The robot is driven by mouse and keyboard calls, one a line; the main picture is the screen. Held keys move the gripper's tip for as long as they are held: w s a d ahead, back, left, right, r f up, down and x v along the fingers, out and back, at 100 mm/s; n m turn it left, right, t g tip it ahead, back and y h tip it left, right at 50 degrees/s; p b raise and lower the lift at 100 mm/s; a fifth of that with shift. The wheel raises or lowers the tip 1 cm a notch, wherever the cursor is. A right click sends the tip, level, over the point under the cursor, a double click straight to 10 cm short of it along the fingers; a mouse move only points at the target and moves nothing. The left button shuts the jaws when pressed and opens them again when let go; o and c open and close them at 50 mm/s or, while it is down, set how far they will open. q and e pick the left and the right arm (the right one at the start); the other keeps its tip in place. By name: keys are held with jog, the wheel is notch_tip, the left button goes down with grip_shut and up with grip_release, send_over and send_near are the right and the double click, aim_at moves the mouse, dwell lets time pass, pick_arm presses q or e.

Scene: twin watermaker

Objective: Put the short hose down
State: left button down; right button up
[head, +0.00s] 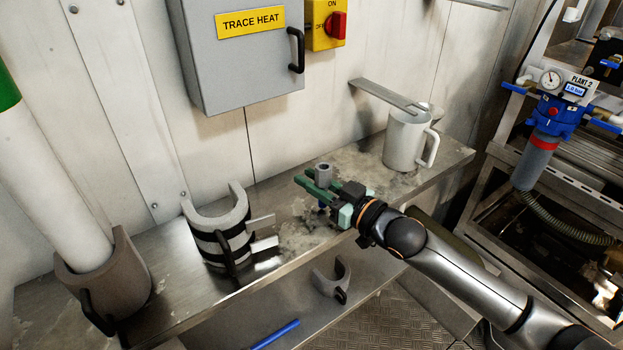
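My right gripper (312,184) reaches in from the right over the metal shelf. Its green fingers are closed around a short upright grey piece (324,172), which I take to be the short hose. A bit of blue shows below the fingers, at or just above the shelf top. The fingers hide the middle of the piece, and I cannot tell whether its lower end touches the shelf (178,292). My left gripper is not in view.
A black-banded grey half-shell (215,230) stands left of the gripper. A white jug (405,140) stands to the right, with a flat metal bar (385,97) above it. A blue rod (275,335) and a smaller grey shell (330,280) lie below. A grey box (240,60) hangs above.

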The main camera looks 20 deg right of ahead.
jog(key=o, duration=0.4)
jog(key=shift+r, duration=0.1)
jog(key=v, duration=1.2)
